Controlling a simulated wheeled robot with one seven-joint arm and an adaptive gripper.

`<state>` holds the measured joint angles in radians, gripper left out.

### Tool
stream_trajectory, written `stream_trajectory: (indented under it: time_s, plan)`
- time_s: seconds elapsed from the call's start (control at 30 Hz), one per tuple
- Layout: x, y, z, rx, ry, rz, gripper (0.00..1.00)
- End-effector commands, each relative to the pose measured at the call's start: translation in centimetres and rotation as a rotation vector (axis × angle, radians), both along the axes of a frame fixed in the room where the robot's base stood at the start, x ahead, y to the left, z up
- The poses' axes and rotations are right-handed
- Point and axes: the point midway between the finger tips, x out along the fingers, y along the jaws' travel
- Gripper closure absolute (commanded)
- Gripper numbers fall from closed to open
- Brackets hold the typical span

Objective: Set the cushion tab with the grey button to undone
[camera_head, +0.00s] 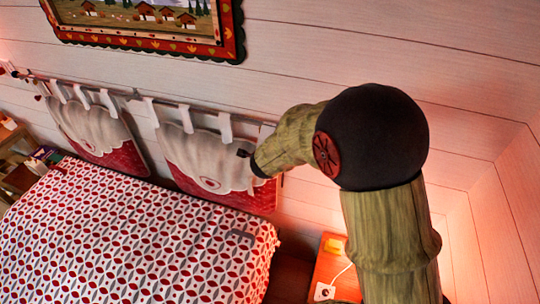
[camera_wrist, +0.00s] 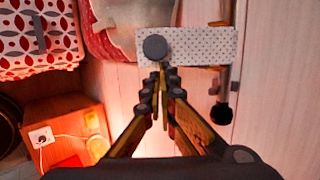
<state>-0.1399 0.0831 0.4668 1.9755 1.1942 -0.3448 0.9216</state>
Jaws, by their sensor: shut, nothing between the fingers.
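The white dotted cushion tab (camera_wrist: 200,46) lies flat across the top of the wrist view, with the round grey button (camera_wrist: 155,47) near its left end. I cannot tell whether it is fastened. My gripper (camera_wrist: 162,68) is shut and empty, its fingertips just below the button in the picture; contact is unclear. In the head view my gripper (camera_head: 246,153) is in front of the right cushion (camera_head: 205,165), near its upper right side. The grey button cannot be made out there.
The rail's dark end knob (camera_wrist: 222,113) is right of my fingers. The patterned bed (camera_head: 130,240) fills the lower left. An orange bedside table (camera_head: 331,272) with a socket and cable stands right of the bed. Another cushion (camera_head: 95,130) hangs further left. A framed picture (camera_head: 150,25) is above.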

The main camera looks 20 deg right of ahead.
Motion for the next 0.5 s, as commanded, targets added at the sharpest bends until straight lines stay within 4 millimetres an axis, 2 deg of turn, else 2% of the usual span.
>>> stream_trajectory:
  time_s: [0.03,0.17,0.5]
  plan:
    - [-0.1,0.1,1.1,0.000,-0.001,0.000,1.00]
    - [-0.3,0.2,2.3,0.001,0.000,-0.001,1.00]
    - [-0.3,0.2,2.2,0.000,0.001,-0.001,1.00]
